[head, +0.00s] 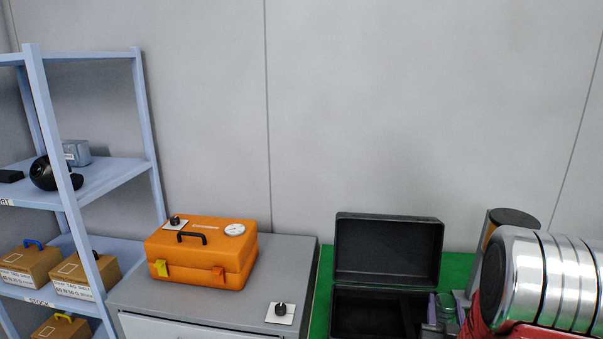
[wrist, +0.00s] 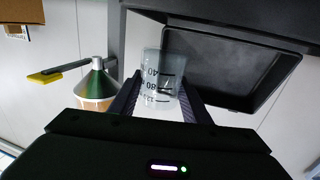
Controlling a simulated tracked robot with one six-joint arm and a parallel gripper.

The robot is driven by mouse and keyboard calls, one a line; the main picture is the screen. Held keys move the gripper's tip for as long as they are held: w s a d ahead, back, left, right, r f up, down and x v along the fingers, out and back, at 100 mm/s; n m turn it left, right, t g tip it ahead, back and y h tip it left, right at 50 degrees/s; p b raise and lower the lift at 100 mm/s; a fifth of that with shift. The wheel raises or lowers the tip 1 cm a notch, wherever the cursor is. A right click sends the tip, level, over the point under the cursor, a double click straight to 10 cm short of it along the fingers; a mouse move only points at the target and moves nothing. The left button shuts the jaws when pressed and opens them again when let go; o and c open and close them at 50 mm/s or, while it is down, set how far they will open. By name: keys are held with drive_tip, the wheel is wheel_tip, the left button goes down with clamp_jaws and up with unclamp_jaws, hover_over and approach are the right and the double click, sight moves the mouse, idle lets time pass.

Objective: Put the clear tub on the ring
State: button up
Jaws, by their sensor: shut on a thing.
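The clear tub (wrist: 152,62) with dark volume marks is between the two dark fingers of my gripper (wrist: 160,100) in the wrist view. My gripper is shut on it. In the head view, my gripper (head: 446,310) is at the lower right, beside the open black case, and is partly hidden by my red and silver arm. I cannot pick out a ring with certainty in either view.
An open black case (head: 388,250) stands on a green surface (head: 320,295); it also shows in the wrist view (wrist: 215,70). An orange toolbox (head: 200,250) is on a grey cabinet (head: 150,295). A shelf (head: 105,180) is at left. A green cone (wrist: 97,82) is left of my gripper.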

drive_tip(key=w+a+r+n+t+y, duration=0.1)
drive_tip(key=w+a+n+y, duration=0.1)
drive_tip(key=a, duration=1.1)
drive_tip(key=w+a+n+y, duration=0.2)
drive_tip(key=a+y, duration=0.3)
drive_tip(key=a, duration=0.9)
drive_tip(key=shift+w+r+n+t, duration=0.3)
drive_tip(key=shift+w+r+t, duration=0.1)
drive_tip(key=shift+w, duration=0.3)
drive_tip(key=shift+d, duration=0.1)
